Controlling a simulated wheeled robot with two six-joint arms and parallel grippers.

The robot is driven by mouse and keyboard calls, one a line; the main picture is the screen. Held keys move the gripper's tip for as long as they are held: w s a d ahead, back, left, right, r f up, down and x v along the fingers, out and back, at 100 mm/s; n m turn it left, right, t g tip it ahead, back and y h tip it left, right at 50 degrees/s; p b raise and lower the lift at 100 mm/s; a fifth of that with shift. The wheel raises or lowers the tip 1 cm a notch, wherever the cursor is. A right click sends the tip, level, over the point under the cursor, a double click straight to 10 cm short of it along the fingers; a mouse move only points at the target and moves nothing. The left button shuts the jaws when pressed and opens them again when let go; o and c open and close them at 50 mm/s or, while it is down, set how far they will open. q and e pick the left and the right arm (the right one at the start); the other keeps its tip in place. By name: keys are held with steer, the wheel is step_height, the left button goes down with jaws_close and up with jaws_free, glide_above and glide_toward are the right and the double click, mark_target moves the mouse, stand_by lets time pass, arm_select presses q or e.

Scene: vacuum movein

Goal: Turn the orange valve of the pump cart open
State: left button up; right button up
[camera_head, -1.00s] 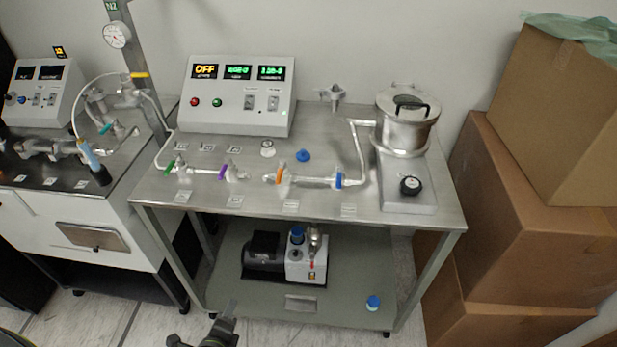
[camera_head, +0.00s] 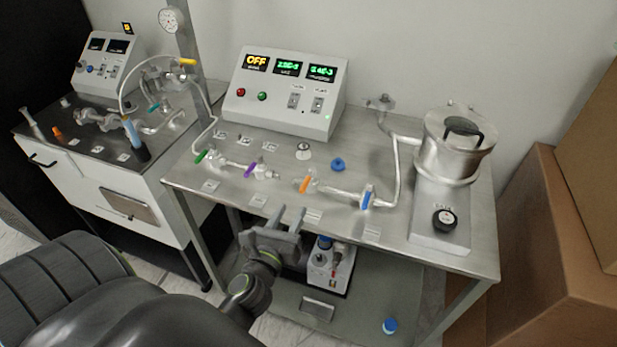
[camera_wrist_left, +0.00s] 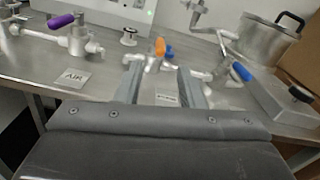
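In the left wrist view the orange handle (camera_wrist_left: 160,47) stands upright just beyond the fingertips. My left gripper (camera_head: 284,213) is at the cart's front edge, in front of and below the orange valve. Its two fingers (camera_wrist_left: 157,70) are apart with nothing between them, and it is not touching the valve. My right gripper is not in view.
A control box (camera_head: 285,92) with an OFF display stands at the back. A metal vessel (camera_head: 455,145) stands at right. A green valve (camera_head: 201,156) is at left. A pump (camera_head: 330,265) is on the lower shelf. Cardboard boxes (camera_head: 545,250) stand at far right.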

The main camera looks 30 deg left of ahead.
mark_target(308, 179)
arm_select(q)
steer(key=x, duration=1.2)
steer(key=shift+d, duration=0.1)
jaws_close()
